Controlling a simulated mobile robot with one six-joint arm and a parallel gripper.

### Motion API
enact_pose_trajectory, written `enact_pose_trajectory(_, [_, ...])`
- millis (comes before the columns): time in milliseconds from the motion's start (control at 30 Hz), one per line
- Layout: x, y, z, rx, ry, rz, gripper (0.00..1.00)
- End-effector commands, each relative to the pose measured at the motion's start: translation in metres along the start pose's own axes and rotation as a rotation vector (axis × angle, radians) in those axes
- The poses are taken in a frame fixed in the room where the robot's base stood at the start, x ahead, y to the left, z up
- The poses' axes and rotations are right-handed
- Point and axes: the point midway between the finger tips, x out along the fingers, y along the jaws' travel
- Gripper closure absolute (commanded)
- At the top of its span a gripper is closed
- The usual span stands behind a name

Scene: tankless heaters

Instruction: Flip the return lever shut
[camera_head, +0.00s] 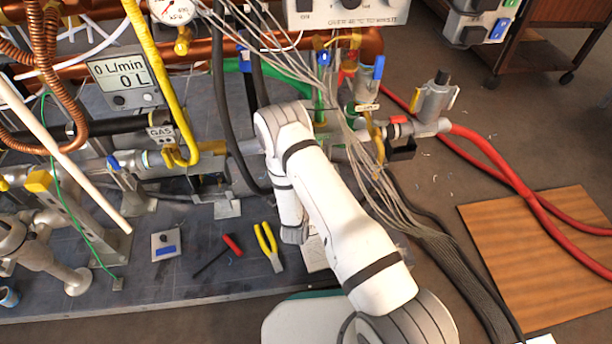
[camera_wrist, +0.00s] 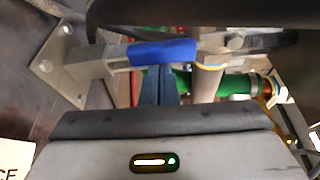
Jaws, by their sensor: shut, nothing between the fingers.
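In the wrist view a lever with a blue grip (camera_wrist: 165,52) lies nearly level across the upper middle. Its bare metal arm runs left to a grey bracket (camera_wrist: 65,65). My gripper (camera_wrist: 158,82) is shut and empty, with its dark fingers upright right below the blue grip. The fingertips meet or overlap the grip's lower edge; I cannot tell whether they touch. No readable label marks this as the return lever. In the head view my white arm hides the gripper and this spot. Other blue handles there stand upright near the pipes (camera_head: 378,68) and (camera_head: 325,58).
A green hose (camera_wrist: 235,83) and a pale vertical pipe (camera_wrist: 207,80) are close right of my fingers. Grey cables (camera_head: 350,140) hang beside my arm. Red hoses (camera_head: 490,160) cross the floor at right.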

Motion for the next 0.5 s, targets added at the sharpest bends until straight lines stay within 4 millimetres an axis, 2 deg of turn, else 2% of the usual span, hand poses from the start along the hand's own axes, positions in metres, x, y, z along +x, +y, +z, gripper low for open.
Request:
enact_pose_trajectory(233, [0.001,0.000,-0.003,0.000,-0.004,-0.001,1.00])
enact_pose_trajectory(467, [0.011,-0.001,-0.035,0.000,-0.002,0.001,1.00])
enact_pose_trajectory(500, [0.006,-0.003,-0.035,-0.001,-0.008,0.003,1.00])
